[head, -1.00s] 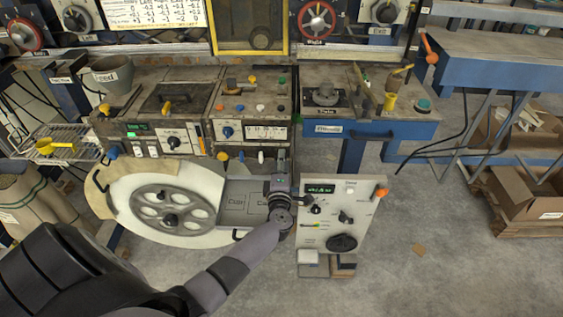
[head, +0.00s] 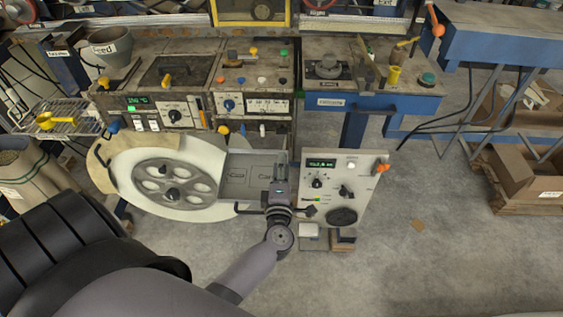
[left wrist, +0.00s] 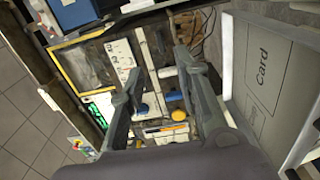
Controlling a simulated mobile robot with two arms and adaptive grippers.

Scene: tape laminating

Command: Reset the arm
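My left arm comes in from the lower left of the head view. Its gripper (head: 281,165) is in front of the grey card panel, between the large pale disc (head: 205,190) and the white control box (head: 338,185). In the left wrist view, the two fingers of my left gripper (left wrist: 155,70) stand well apart with nothing between them, so it is open and empty. The card panel (left wrist: 265,75) shows close on the right of that view. Whether the gripper touches the panel is not clear. My right gripper is not in view.
A machine bench with knobs and a feed funnel (head: 107,50) stands behind the gripper. A blue bench (head: 375,103) is to its right. A cardboard box (head: 530,175) sits on a pallet at far right.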

